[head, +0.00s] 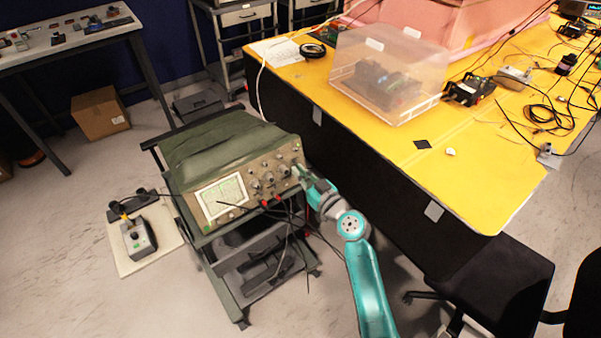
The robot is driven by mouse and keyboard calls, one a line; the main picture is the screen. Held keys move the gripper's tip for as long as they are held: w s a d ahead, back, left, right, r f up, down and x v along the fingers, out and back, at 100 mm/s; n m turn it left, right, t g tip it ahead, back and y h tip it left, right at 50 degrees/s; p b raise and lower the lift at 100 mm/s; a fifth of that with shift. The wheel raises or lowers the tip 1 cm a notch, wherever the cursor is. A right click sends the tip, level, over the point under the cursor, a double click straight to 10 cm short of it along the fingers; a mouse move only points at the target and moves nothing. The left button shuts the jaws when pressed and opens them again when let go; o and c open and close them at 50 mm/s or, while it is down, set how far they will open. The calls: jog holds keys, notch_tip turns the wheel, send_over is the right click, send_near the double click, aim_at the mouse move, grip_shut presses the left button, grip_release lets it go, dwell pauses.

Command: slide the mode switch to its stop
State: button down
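An oscilloscope (231,185) with a beige front panel, a lit screen and several knobs stands on a dark cart, a green cover over its top. The mode switch cannot be picked out among the small panel controls at this size. My teal arm reaches up from the bottom of the head view. My gripper (303,178) is at the right end of the oscilloscope's panel, close to its face. Whether it touches the panel, or whether its fingers are open or shut, I cannot tell. The gripper and wrist hide part of the panel's lower right corner.
Dark and red-tipped leads hang from the panel in front of the cart (240,310). A yellow table (470,180) with a clear plastic box (388,75) is close on the right. A black chair (490,280) stands at lower right. A small control box (138,238) lies left.

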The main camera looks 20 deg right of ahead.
jog(key=shift+w+d, duration=0.15)
jog(key=shift+d, duration=0.25)
jog(key=c, duration=1.6)
grip_release()
jog(key=v, duration=1.2)
